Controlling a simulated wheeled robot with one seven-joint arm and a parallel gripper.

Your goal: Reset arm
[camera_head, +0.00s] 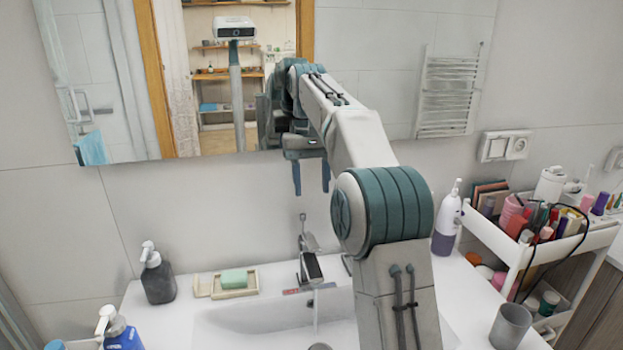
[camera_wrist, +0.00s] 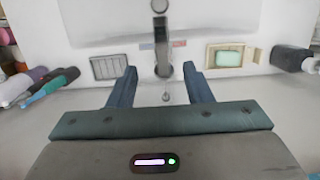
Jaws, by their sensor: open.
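My arm reaches up and forward over the sink, towards the mirror. My gripper (camera_head: 311,178) points down, with its fingers apart and nothing between them. In the wrist view my gripper (camera_wrist: 160,90) also shows open and empty, with the faucet (camera_wrist: 163,68) seen between and beyond the fingers. The faucet (camera_head: 310,265) stands below my gripper at the back of the white sink (camera_head: 230,318). The gripper is well above the counter and apart from the things on it.
A dark soap bottle (camera_head: 158,281) and a soap dish (camera_head: 218,293) with green soap stand left of the faucet. A purple-and-white bottle (camera_head: 446,230), a grey cup (camera_head: 510,326) and a loaded cosmetics cart (camera_head: 508,246) are at right. The mirror (camera_head: 380,70) is close behind my arm.

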